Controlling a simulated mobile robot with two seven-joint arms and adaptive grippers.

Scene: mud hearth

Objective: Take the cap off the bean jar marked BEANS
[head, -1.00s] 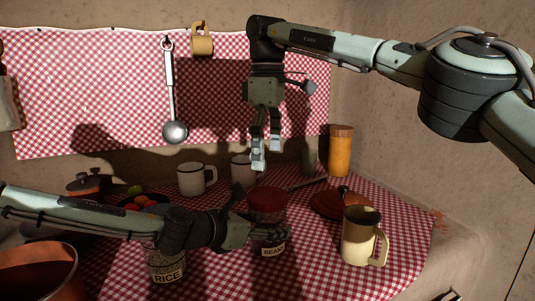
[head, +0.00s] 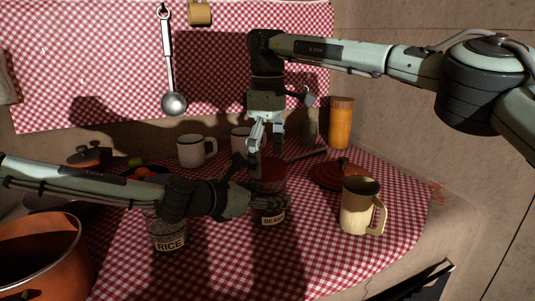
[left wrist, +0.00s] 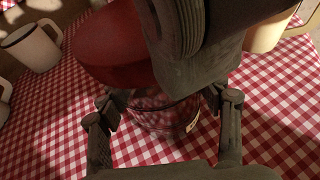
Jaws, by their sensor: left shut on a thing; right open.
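The bean jar (head: 272,218) stands on the checked cloth, its BEANS label partly visible below my left gripper. Its red cap (head: 268,180) is on top; the cap (left wrist: 112,45) and glass body (left wrist: 158,118) also show in the left wrist view. My left gripper (head: 262,203) comes in from the left and is shut on the jar's body, with a finger on each side in the left wrist view (left wrist: 163,112). My right gripper (head: 266,150) points down, open, with its fingertips at the cap's upper edge. I cannot tell whether they touch it.
A RICE jar (head: 168,232) stands left of the bean jar, partly behind my left arm. A cream mug (head: 358,208) and a red-brown lid (head: 335,176) are to the right. White mugs (head: 191,151) stand behind. An orange pot (head: 40,252) is at front left.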

